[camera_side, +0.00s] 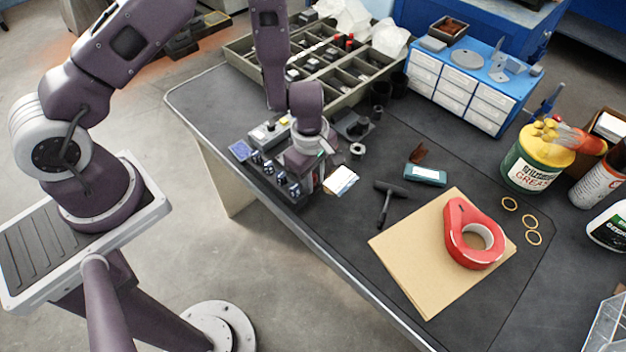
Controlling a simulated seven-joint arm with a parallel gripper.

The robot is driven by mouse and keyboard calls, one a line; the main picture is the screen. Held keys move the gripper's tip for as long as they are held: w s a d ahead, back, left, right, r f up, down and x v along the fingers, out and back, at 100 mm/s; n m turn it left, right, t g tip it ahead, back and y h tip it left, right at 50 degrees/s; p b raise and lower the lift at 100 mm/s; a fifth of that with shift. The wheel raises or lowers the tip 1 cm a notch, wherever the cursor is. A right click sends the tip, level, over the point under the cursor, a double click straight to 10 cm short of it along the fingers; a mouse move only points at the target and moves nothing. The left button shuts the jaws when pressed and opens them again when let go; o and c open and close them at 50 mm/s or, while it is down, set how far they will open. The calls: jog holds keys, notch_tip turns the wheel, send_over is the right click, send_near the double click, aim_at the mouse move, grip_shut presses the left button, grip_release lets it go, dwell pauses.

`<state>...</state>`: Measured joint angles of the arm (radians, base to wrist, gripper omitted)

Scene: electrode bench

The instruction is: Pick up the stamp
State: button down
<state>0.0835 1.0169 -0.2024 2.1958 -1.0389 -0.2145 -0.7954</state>
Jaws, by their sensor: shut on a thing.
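My gripper (307,178) points down at the table's near left edge, beside a row of small blue and dark items (280,178). It is shut on a small dark thing, which I take to be the stamp. The fingers and gripper body hide most of it, so its shape does not show clearly. I cannot tell whether it touches the table or is raised off it.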

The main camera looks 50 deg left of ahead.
notch_tip(320, 180, up, 10)
jog(key=shift+r, duration=0.1)
dwell(0.4)
